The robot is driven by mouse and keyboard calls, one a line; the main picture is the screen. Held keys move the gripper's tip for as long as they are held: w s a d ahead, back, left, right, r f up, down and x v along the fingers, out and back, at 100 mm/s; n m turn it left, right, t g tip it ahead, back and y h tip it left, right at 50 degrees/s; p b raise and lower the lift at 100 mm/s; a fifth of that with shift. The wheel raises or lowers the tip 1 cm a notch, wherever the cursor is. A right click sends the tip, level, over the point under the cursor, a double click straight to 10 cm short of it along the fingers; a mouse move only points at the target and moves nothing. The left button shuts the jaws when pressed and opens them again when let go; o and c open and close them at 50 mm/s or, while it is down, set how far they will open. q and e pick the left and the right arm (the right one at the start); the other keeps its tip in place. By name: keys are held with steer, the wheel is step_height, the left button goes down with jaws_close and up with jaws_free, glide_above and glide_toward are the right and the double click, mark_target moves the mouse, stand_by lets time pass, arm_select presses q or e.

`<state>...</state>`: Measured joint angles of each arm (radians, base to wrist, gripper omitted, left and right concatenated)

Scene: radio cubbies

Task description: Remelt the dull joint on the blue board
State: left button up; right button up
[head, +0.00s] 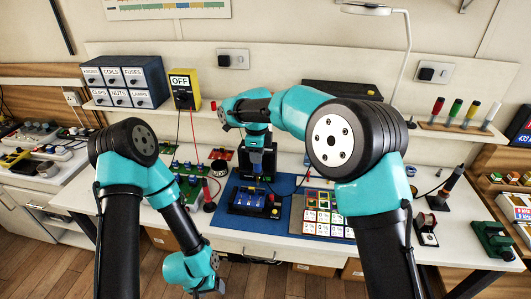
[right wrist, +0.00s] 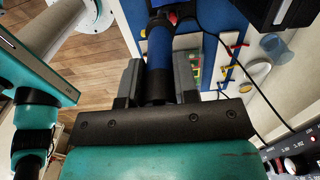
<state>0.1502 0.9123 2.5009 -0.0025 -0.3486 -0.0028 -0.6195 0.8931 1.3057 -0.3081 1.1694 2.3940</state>
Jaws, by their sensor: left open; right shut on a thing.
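My right gripper (right wrist: 158,80) is shut on a dark tool with a blue handle (right wrist: 158,45), which looks like a soldering iron. In the head view the blue handle (head: 257,163) points down over the bench, near a blue mat (head: 285,223). A dark blue board or tray (head: 252,201) with small parts lies on the mat, just in front of the tool. I cannot make out its joints, and the tool's tip is hidden. My left gripper (head: 208,290) is open and empty, low in front of the bench edge.
A card with coloured squares (head: 322,217) lies right of the board. Green boards (head: 190,180) lie left of the mat. A stand (head: 447,188) is at right, near a green device (head: 492,240). A yellow OFF box (head: 183,89) and drawers (head: 124,80) stand at the back.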

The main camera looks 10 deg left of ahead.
mark_target(258, 174)
steer(key=shift+f, duration=0.15)
steer(key=shift+f, duration=4.5)
stand_by(1.8)
steer(key=shift+r, duration=0.1)
steer(key=shift+r, duration=3)
